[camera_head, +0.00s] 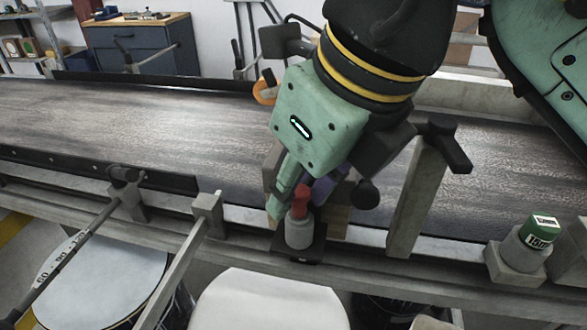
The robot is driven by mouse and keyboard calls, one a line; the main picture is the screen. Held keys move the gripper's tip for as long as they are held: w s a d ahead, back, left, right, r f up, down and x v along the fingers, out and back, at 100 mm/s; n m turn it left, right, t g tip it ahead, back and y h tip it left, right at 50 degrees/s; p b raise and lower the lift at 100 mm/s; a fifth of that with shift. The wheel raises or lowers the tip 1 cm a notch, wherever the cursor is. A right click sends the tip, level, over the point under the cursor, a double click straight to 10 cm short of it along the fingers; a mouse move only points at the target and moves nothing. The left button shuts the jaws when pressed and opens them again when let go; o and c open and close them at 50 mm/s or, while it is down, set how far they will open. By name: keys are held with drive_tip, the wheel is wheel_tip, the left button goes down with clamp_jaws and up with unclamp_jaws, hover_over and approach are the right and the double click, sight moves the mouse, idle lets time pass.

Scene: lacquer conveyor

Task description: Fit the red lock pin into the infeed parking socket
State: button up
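The red lock pin (300,202) stands roughly upright over a grey round socket (299,233) on a dark bracket at the conveyor's near edge. Its lower end meets the socket's top in this view; how deep it sits cannot be told. My gripper (284,203) points down from the green wrist, right at the pin. One pale green finger shows just left of and behind the pin. The other finger is not clearly visible, so I cannot tell whether the fingers touch or hold the pin. A purple part shows behind the pin.
The grey conveyor belt (120,120) runs across behind. Grey posts (418,195) and a rod with a clamp (125,190) rise along the near rail. A pale round drum top (105,280) lies below left.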

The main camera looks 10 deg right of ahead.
drive_tip(key=shift+o, duration=0.7)
drive_tip(key=shift+d, duration=0.1)
drive_tip(key=shift+r, duration=0.15)
drive_tip(key=v, duration=0.7)
drive_tip(key=shift+s, duration=0.15)
